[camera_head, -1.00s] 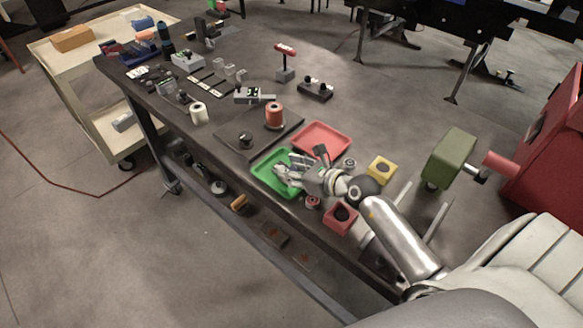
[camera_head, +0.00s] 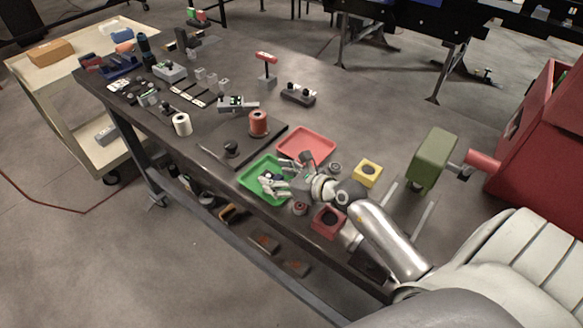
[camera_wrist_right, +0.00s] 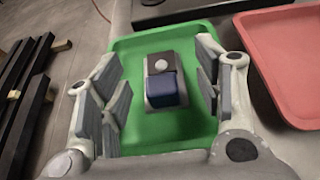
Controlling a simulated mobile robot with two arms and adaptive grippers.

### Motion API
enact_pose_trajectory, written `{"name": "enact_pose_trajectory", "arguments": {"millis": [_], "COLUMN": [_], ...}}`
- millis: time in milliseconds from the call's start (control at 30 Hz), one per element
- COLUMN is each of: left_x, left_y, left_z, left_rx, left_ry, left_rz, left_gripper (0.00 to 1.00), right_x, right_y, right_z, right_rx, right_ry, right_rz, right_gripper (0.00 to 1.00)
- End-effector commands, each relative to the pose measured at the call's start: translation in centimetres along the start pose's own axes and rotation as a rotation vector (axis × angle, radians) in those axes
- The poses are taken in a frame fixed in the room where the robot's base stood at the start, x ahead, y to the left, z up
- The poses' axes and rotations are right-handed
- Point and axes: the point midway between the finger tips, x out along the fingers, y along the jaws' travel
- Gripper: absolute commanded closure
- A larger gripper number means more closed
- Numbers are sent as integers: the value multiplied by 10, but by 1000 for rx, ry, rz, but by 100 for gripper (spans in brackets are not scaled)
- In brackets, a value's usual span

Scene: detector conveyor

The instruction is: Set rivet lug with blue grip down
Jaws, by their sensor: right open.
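The lug with the blue grip (camera_wrist_right: 166,88) lies in the green tray (camera_wrist_right: 140,131). It has a grey block with a light round spot behind its dark blue part. My right gripper (camera_wrist_right: 156,68) is open over the tray, with its fingers apart on either side of the lug. In the head view, my right gripper (camera_head: 275,172) is over the green tray (camera_head: 249,180) at the near edge of the table. The lug is too small and partly covered there to make out clearly. My left gripper is not in view.
A red tray (camera_head: 312,142) sits beside the green one. An orange spool (camera_head: 258,123) stands on a dark plate farther left. A cart (camera_head: 60,85) stands beyond the table.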

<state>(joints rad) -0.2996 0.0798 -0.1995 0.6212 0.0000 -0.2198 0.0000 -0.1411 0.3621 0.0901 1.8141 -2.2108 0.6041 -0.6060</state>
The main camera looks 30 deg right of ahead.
Motion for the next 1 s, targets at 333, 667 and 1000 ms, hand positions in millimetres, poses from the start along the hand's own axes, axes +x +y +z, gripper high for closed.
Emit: {"name": "enact_pose_trajectory", "arguments": {"millis": [333,667,1000], "left_x": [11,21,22], "left_y": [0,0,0], "left_z": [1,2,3], "left_rx": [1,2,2], "left_ry": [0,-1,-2], "left_rz": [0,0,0], "left_gripper": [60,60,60], "right_x": [-59,-106,-117], "right_y": [0,0,0], "right_z": [-4,-3,-1], "right_rx": [-3,0,0], "right_ry": [5,3,2], "right_rz": [0,-1,0], "right_gripper": [40,40,40]}}
